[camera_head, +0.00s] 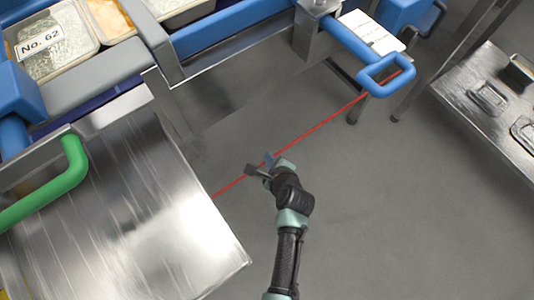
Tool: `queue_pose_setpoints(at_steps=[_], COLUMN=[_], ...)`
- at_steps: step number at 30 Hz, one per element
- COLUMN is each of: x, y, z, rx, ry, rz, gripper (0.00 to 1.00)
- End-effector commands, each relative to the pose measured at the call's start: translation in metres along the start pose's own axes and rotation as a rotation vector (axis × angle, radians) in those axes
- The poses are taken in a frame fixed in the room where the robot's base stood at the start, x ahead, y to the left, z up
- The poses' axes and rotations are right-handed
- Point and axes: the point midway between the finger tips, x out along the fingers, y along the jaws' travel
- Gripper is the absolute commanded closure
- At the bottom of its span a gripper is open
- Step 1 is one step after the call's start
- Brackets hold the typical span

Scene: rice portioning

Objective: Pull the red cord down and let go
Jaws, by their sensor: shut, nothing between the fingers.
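A thin straight red line (325,123) runs from the steel table's edge at the left up to the blue loop handle at the upper right. I cannot tell whether it is the red cord or a stripe on the floor. No other cord shows. My gripper (262,167) is in the middle of the view, shut and empty. It overlaps the red line in the picture, but I cannot tell if it touches it.
A steel table (130,215) with a green handle (75,165) stands at the left. A blue loop handle (386,76) juts out at the upper right. A food bin labelled No. 62 (40,45) is at the upper left. Grey floor (400,220) is open at the right.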

Motion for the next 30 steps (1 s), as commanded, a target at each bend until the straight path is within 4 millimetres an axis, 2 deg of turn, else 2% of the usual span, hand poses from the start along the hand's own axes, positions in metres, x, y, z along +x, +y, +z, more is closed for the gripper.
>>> queue_pose_setpoints(at_steps=[30], x=[0.0051], y=[0.0067], z=[-0.007], rx=[0.001], ry=[0.007], rz=[0.007], gripper=[1.0])
